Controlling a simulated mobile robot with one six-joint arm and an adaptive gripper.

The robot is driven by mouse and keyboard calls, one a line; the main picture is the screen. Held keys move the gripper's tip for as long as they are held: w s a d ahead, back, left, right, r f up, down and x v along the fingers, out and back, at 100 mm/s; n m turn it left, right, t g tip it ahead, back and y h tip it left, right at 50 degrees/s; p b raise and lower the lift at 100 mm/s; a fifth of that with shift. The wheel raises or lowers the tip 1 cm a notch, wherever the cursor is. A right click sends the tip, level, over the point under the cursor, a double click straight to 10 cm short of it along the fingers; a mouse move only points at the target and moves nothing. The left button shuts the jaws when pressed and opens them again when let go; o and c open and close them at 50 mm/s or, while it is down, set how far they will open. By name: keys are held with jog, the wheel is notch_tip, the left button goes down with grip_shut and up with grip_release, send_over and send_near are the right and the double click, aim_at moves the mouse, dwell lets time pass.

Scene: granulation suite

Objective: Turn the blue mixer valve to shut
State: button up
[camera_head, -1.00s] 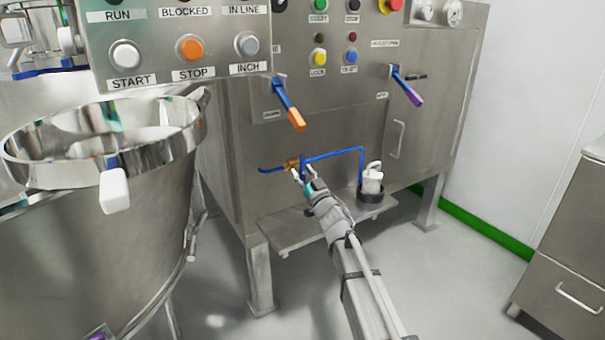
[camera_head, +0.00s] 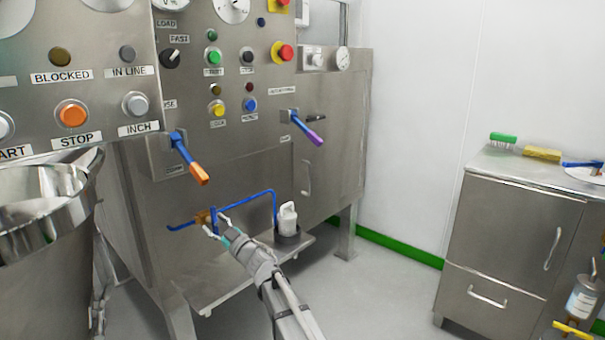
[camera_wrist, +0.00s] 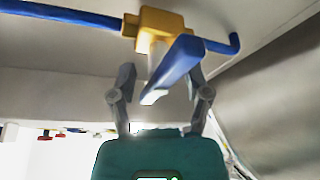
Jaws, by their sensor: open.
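The valve has a brass body (camera_head: 203,216) on a thin blue pipe low on the steel machine's front, with a blue lever (camera_head: 214,222). In the wrist view the brass body (camera_wrist: 160,22) is at the top and the blue lever (camera_wrist: 178,66) slants down and left from it, toward the camera. My gripper (camera_head: 219,226) is at the valve, with its fingers apart. In the wrist view my gripper (camera_wrist: 162,80) has one finger on each side of the lever; the right finger is very close to it. I cannot tell whether they touch.
Blue levers with an orange tip (camera_head: 190,160) and a purple tip (camera_head: 308,130) stick out above. A white bottle (camera_head: 287,218) stands in a dark holder right of the valve. A steel bowl (camera_head: 45,215) is at left, a steel cabinet (camera_head: 510,235) at right. Floor between is clear.

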jog(key=n+g+p, duration=0.1)
jog(key=n, duration=0.2)
jog(key=n+g+p, duration=0.1)
jog(key=n+g, duration=0.1)
jog(key=n, duration=0.2)
jog(key=shift+w+r, duration=0.1)
jog(key=shift+r, duration=0.1)
jog(key=b+v, duration=0.3)
jog(key=v, duration=1.1)
jog(key=w+d+r+m+t+h+p, duration=0.1)
jog(key=w+d+r+t+h+p, duration=0.3)
jog(key=r+p, duration=0.5)
jog(key=w+d+r+m+t+h+p, duration=0.2)
jog(key=w+d+r+t+h+p, duration=0.2)
jog(key=d+r+p, duration=0.5)
jog(key=shift+r+p, duration=0.25)
jog(key=shift+p, duration=0.75)
jog(key=shift+w+t, duration=0.2)
jog(key=shift+t, duration=0.1)
jog(key=shift+m+h, duration=0.3)
